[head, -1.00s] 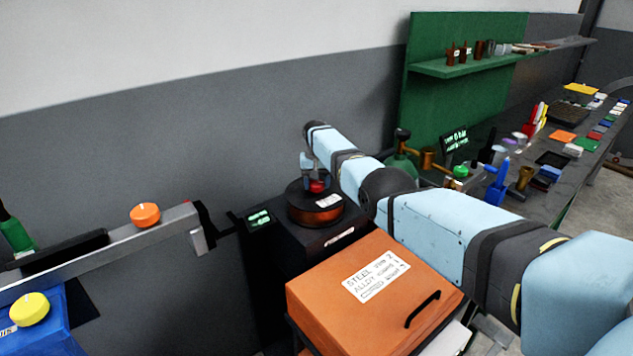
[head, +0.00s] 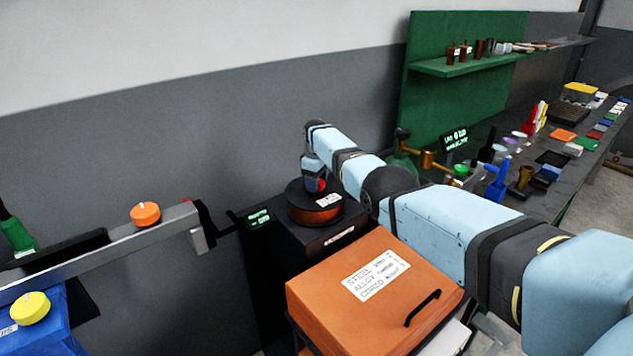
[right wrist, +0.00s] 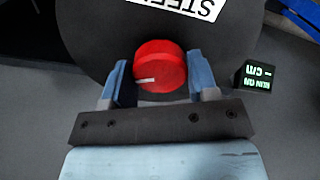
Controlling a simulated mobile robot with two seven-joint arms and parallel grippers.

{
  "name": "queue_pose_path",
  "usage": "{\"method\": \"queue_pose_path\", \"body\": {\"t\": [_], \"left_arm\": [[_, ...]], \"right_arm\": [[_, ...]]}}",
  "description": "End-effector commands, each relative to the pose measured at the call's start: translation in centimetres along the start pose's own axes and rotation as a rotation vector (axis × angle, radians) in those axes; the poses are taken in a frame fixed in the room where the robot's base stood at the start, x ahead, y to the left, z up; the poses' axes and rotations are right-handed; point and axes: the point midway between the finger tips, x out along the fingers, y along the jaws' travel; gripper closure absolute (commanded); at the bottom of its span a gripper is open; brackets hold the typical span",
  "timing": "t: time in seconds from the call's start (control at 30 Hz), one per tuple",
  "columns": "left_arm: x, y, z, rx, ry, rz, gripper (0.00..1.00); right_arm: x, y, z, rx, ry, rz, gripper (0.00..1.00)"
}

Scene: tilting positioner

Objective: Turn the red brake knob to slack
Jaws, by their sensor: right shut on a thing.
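The red brake knob (right wrist: 158,66) sits on top of a round black disc (right wrist: 95,35). A white mark on it points left in the right wrist view. My right gripper (right wrist: 160,72) is shut on the knob, one blue finger on each side. In the head view, the knob (head: 320,186) shows only as a small red patch, partly hidden by my right gripper (head: 315,182). The disc tops a copper-coloured drum (head: 316,215) with a white label. My left gripper is not in view.
A small display (head: 259,219) stands left of the drum. An orange box (head: 340,315) with a black handle is in front. A grey bar (head: 120,248) with an orange knob (head: 145,214) lies at left. A cluttered bench (head: 600,150) runs along the right.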

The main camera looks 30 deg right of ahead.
Motion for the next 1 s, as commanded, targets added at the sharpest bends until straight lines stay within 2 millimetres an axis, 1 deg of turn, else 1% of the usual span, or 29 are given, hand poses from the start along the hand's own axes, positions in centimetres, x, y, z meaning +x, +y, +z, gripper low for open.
{"method": "queue_pose_path", "body": {"t": [0.7,1.0], "left_arm": [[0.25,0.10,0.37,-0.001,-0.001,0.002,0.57],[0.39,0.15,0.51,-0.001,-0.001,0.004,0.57]], "right_arm": [[0.00,0.07,0.03,-0.678,-0.001,0.002,0.70],[0.01,0.05,0.04,-0.935,-0.001,0.001,0.70]]}}
